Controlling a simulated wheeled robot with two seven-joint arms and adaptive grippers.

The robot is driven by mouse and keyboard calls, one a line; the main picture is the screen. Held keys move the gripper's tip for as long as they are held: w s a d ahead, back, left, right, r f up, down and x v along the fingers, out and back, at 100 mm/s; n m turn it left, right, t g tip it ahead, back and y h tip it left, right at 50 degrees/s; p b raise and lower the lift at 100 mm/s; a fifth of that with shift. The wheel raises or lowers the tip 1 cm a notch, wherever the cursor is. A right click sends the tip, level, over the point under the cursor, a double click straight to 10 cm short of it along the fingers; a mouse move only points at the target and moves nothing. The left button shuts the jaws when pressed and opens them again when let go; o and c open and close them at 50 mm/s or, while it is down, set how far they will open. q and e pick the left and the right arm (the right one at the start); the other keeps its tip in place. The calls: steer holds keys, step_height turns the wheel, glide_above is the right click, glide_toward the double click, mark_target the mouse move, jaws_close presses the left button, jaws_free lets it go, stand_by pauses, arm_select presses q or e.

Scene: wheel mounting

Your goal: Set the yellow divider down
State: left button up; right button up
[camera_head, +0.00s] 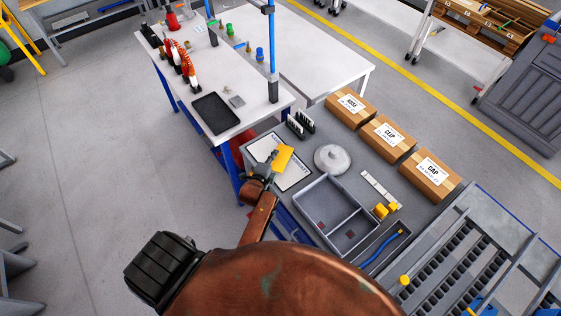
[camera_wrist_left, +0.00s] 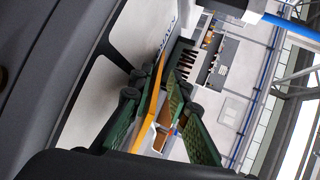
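The yellow divider (camera_head: 284,157) is a small flat plate in the head view. My left gripper (camera_head: 270,166) is shut on it and holds it over or at a white sheet with a dark outline (camera_head: 294,178); I cannot tell whether it touches the sheet. In the left wrist view the divider (camera_wrist_left: 150,103) shows edge-on as a yellow-orange strip between the green finger pads of the left gripper (camera_wrist_left: 163,108). My left arm hides part of the bench in the head view. My right gripper is not in view.
A grey compartment tray (camera_head: 341,206) lies right of the sheet, with small red pieces inside. A pale round dome (camera_head: 333,158), a black slotted rack (camera_head: 300,123), yellow blocks (camera_head: 385,210) and cardboard boxes (camera_head: 388,138) stand around. A white table (camera_head: 225,75) is behind left.

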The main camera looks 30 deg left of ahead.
arm_select(q)
steer(key=p+v, duration=0.4)
steer(key=v, duration=0.2)
steer(key=shift+r, duration=0.25)
steer(key=shift+s+d+r+p, duration=0.1)
steer(key=shift+s+p, duration=0.4)
steer(key=shift+s, duration=0.05)
step_height(320, 180, up, 7)
steer(key=s+p, duration=0.2)
steer(key=p, duration=0.5)
steer(key=shift+s+d+p, duration=0.3)
steer(key=shift+s+p, duration=0.05)
steer(key=shift+s, duration=0.05)
